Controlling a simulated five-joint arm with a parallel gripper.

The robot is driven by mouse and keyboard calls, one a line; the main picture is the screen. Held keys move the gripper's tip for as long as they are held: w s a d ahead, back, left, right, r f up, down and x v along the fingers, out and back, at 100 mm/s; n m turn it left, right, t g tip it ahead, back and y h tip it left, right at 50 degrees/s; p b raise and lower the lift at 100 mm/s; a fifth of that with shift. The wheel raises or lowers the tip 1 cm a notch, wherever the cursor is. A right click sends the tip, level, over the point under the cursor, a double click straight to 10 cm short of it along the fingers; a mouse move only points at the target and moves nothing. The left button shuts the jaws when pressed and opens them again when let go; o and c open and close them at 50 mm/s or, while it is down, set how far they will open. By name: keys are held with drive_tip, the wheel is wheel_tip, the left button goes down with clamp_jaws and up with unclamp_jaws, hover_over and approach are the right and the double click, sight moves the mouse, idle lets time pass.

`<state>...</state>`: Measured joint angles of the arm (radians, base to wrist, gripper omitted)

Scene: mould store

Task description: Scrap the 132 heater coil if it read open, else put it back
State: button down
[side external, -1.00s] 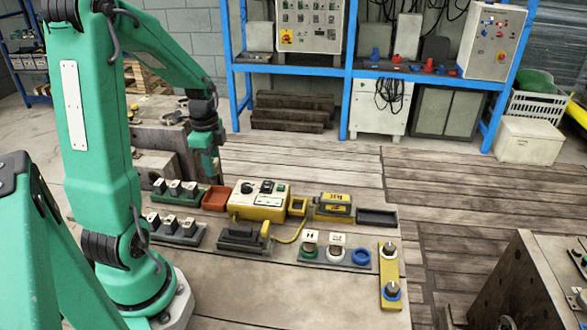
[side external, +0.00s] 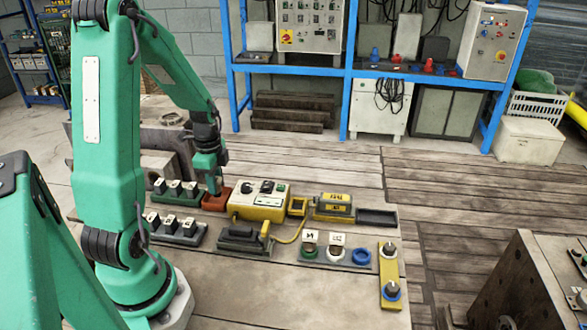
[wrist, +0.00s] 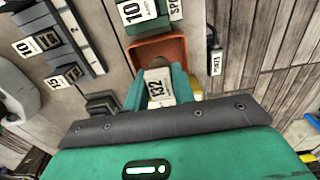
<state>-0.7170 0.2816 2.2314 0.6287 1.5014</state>
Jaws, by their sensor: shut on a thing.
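My gripper (side external: 213,188) is shut on the 132 heater coil (wrist: 159,91). The tray also shows beyond the fingers in the wrist view (wrist: 148,51). The coil's lower end is mostly hidden, and I cannot tell whether it touches the tray floor. The yellow tester box (side external: 258,201) stands just right of the tray. I cannot read its result.
A yellow-black unit (side external: 333,206) and an empty black tray (side external: 377,217) are to the right. Ringed seats (side external: 336,253) and a yellow board (side external: 390,272) lie nearer the front.

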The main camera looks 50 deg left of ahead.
drive_tip(key=shift+f, duration=0.85)
drive_tip(key=c, duration=0.8)
unclamp_jaws()
drive_tip(key=shift+o, duration=0.2)
drive_tip(key=shift+r, duration=0.15)
drive_tip(key=shift+r, duration=3.85)
